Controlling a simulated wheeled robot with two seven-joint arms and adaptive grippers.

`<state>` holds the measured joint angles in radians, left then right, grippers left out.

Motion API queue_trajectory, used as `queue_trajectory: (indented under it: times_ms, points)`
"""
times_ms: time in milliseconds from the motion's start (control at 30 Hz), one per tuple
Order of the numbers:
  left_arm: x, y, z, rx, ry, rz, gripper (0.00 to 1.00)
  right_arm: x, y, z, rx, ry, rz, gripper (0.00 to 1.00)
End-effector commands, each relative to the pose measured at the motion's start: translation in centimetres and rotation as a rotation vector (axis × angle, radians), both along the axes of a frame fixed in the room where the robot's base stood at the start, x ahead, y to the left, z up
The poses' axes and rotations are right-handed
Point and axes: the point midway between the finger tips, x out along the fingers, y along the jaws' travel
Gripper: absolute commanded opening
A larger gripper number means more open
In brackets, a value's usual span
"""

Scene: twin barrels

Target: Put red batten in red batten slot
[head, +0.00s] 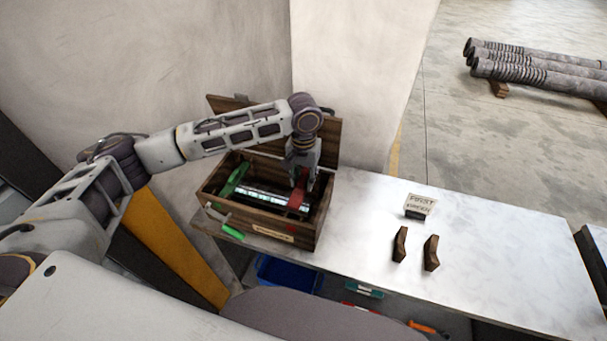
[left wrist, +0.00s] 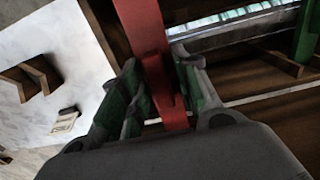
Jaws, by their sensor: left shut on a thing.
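The red batten (head: 299,192) is at the right end of the open wooden box (head: 262,232). My left gripper (head: 304,178) points down into the box and is shut on the red batten. In the left wrist view, the batten (left wrist: 144,30) runs between the two fingers (left wrist: 157,62). A silvery cylinder (head: 266,197) lies lengthwise in the box beside the batten. A small red mark (head: 291,228) shows on the box's front. Whether the batten sits in its slot cannot be told. My right gripper is not in view.
A green batten (head: 234,178) stands at the box's left end. A green-and-grey piece (head: 232,232) hangs at its front left. Two brown wooden supports (head: 400,244) and a small sign (head: 420,204) stand on the white table (head: 500,242). The table between box and supports is clear.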

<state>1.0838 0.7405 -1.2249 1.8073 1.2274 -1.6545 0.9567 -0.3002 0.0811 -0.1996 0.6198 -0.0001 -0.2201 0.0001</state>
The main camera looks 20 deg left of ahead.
Motion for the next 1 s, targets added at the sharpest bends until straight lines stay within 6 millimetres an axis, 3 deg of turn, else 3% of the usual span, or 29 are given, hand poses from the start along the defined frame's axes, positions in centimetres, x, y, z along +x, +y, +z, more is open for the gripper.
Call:
queue_trajectory:
  times_ms: [500, 1000]
  points:
    - [0.0, 0.0, -2.8, -0.001, 0.001, -0.001, 0.07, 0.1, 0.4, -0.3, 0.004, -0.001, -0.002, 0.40]
    - [0.0, 0.0, -3.1, 0.000, 0.000, -0.001, 0.07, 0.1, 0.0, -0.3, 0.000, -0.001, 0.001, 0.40]
